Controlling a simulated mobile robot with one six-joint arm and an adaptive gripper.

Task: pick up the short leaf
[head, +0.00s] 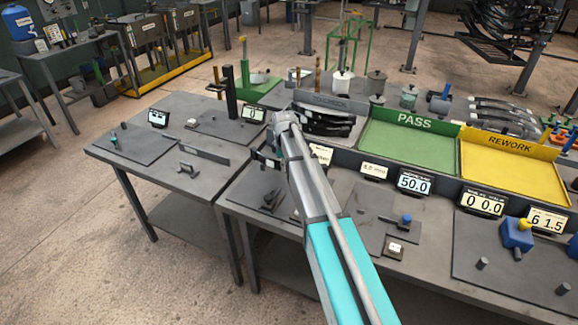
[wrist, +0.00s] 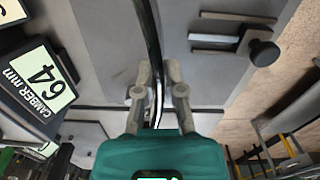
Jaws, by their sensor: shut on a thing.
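The short leaf (wrist: 151,32) shows in the wrist view as a thin, dark, slightly curved strip seen edge-on. It runs from the top edge of the picture down between my fingers. My gripper (wrist: 159,72) is shut on it, one finger on each side. Its far end is out of view, so its full length cannot be told. In the head view my arm largely hides the gripper and the held leaf. Several dark leaves (head: 326,122) lie stacked in the TO CHECK tray (head: 330,101), just right of my wrist.
A green PASS tray (head: 408,143) and a yellow REWORK tray (head: 497,172) stand to the right. Displays (head: 414,183) line the bench. A camber display (wrist: 45,78) is at left in the wrist view. A knobbed fixture (wrist: 262,50) is at upper right. Another bench (head: 150,136) stands left.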

